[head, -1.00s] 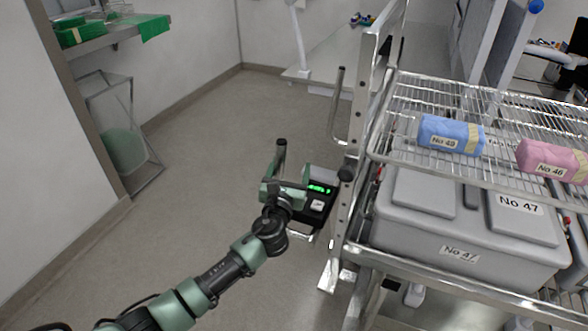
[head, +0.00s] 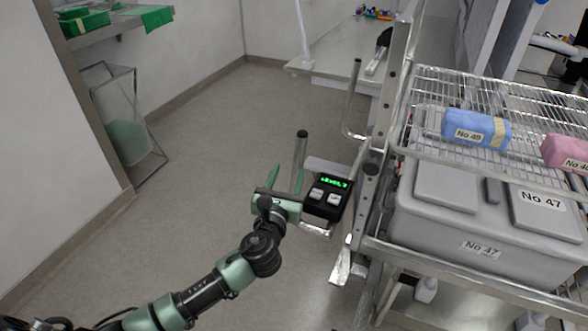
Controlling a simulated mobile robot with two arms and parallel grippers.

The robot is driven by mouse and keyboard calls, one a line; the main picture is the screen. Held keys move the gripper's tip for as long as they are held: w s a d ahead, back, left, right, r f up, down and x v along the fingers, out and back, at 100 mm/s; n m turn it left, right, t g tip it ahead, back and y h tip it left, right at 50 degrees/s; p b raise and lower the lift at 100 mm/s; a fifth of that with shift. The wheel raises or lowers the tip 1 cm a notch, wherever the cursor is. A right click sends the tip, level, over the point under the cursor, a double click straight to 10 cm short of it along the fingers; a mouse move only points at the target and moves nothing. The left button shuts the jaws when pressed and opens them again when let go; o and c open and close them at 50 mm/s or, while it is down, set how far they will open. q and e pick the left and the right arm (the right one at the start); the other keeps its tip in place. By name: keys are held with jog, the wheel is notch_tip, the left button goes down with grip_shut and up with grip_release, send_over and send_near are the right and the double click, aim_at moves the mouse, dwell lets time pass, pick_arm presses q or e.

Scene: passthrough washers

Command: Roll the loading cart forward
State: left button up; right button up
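The loading cart (head: 385,175) is a metal frame with a wire shelf (head: 475,90), filling the right side of the head view. A grey upright handle post (head: 300,150) with a black tip rises at its near left, and a second bent bar handle (head: 352,100) stands farther back. A black control box (head: 328,197) with a green display and two pale buttons sits beside the near post. My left gripper (head: 285,178) has its two green fingers apart, at the near post. I cannot tell whether the fingers touch the post. My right gripper is out of view.
A blue pack (head: 475,129) and a pink pack (head: 566,152) lie on the wire shelf, above a grey lidded box (head: 480,215) marked No 47. A bench (head: 340,60) stands behind. A wall shelf (head: 110,27) and wire-framed bin (head: 122,120) are left. Floor between is clear.

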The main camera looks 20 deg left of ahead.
pick_arm(q)
jog(key=s+d+p, duration=0.1)
jog(key=s, duration=0.8)
jog(key=shift+p, duration=0.4)
dwell(0.5)
dwell(0.4)
jog(key=shift+f, duration=0.1)
